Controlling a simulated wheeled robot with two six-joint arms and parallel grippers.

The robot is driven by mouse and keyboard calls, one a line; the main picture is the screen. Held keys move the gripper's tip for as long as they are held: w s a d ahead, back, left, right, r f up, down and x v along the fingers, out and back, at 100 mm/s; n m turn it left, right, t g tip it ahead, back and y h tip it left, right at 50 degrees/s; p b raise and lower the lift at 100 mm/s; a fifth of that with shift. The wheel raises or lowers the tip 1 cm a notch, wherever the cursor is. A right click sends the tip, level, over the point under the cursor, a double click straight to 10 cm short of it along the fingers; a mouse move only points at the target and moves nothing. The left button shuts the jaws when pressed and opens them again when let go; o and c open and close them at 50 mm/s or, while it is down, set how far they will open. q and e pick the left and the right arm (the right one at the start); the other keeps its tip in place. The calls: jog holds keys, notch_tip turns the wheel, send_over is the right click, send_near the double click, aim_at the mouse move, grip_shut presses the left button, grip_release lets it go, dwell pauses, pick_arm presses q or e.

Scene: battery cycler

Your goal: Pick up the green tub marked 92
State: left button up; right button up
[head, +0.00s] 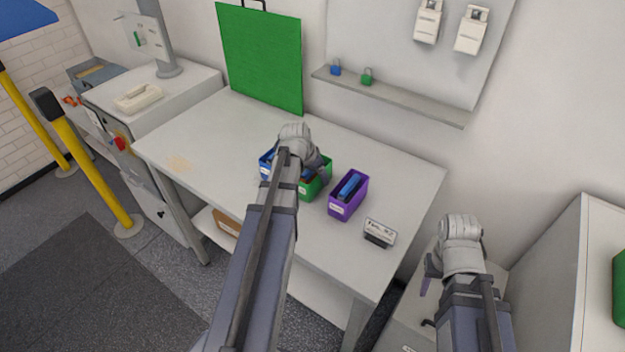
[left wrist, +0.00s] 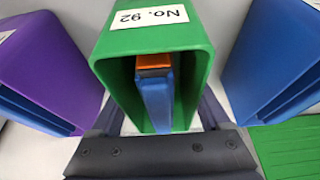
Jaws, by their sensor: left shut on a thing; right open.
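The green tub (head: 318,182) stands on the table between a blue tub and a purple tub, partly hidden by my left arm in the head view. In the left wrist view the green tub (left wrist: 112,42) fills the middle, with its white "No. 92" label (left wrist: 149,17) upside down. A blue and orange block (left wrist: 156,95) is inside it. My left gripper (left wrist: 160,118) is shut on the green tub, a finger along each side. Whether the tub is off the table I cannot tell. My right gripper (head: 428,296) is open and empty, low beyond the table's right end.
The blue tub (head: 264,164) and the purple tub (head: 345,208) stand close on either side. A green panel (head: 260,58) leans at the back. The table's right rear is clear.

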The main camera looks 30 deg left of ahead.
pick_arm(q)
grip_shut()
jog(key=shift+r, duration=0.1)
dwell(0.3)
notch_tip(320, 180, up, 10)
jog(key=p, duration=1)
jog(key=shift+r+p, duration=0.2)
jog(key=shift+p, duration=0.1)
